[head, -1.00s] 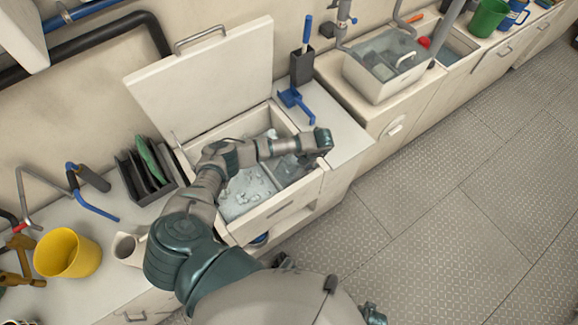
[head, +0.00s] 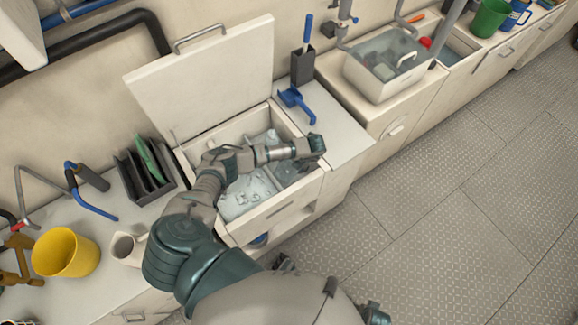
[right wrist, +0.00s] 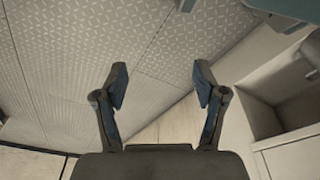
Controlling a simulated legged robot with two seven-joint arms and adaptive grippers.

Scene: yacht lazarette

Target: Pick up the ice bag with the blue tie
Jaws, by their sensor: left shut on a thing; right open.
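An open ice chest (head: 276,203) built into the counter holds loose ice (head: 245,196) in its left part. My left arm reaches across it from the left. My left gripper (head: 300,163) points down over the right part, shut, and largely hidden by its own wrist. A clear greyish ice bag (head: 287,174) shows partly beneath it, in its grip as far as I can tell. I cannot make out a blue tie. In the right wrist view my right gripper (right wrist: 161,84) is open and empty above the floor.
The lid (head: 205,80) stands raised behind the chest. A black rack (head: 145,172), a yellow bucket (head: 66,252) and a mug (head: 125,246) stand left. The floor (head: 450,210) is clear.

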